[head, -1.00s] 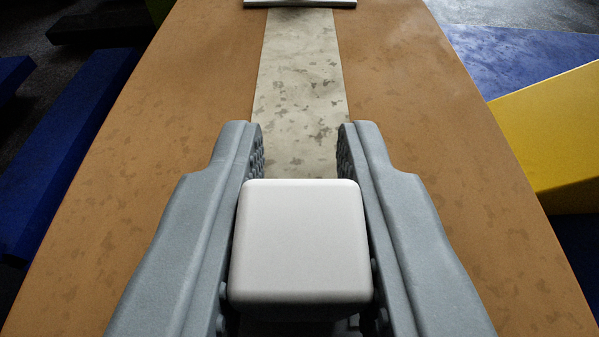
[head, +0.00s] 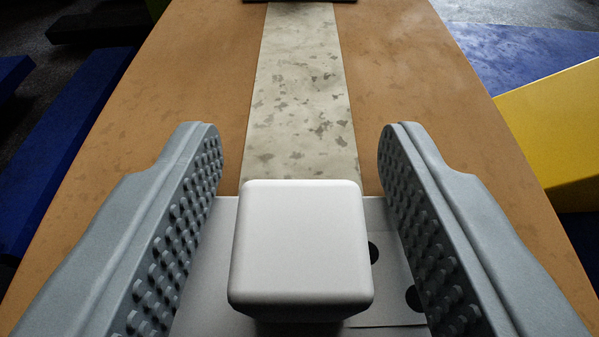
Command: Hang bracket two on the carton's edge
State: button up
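The carton (head: 200,80) is the long brown surface running away from me, with a pale, speckled strip (head: 303,90) along its middle. My gripper (head: 300,142) is open, its two grey studded fingers wide apart over the carton. Between and below the fingers lies a light grey plate (head: 205,265) with dark round holes at its right, apparently bracket two. The plate's far edge lies across the strip, and neither finger visibly closes on it. A white block of mine covers its middle. The carton's near edge is out of view, so I cannot tell how the bracket sits on it.
At the carton's far end a dark thin bar (head: 300,1) is cut off by the top of the picture. A yellow block (head: 560,130) and a blue surface (head: 530,60) are at right. Dark blue beams (head: 75,130) lie at left. The carton's top ahead is clear.

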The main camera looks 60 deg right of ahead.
jog(key=v, duration=1.8)
notch_tip(320, 180, up, 26)
jog(key=w+a+n+t+y, duration=0.2)
jog(key=w+t+y, duration=0.1)
jog(key=t+y, duration=0.35)
jog(key=s+r+n+t+y, duration=0.15)
jog(key=s+r, duration=0.25)
jog(key=r, duration=0.4)
jog(key=s+r+n+t+y, duration=0.1)
jog(key=s+r+n+y, duration=0.2)
jog(key=s+r, duration=0.35)
jog(key=s+r+n, duration=0.2)
jog(key=s+r, duration=0.5)
jog(key=s, duration=0.4)
jog(key=s+d+r+n+y, duration=0.1)
jog(key=s+r+n, duration=0.2)
jog(key=s+r, duration=0.3)
jog(key=s, duration=0.5)
jog(key=shift+r, duration=0.4)
jog(key=shift+s+d, duration=0.1)
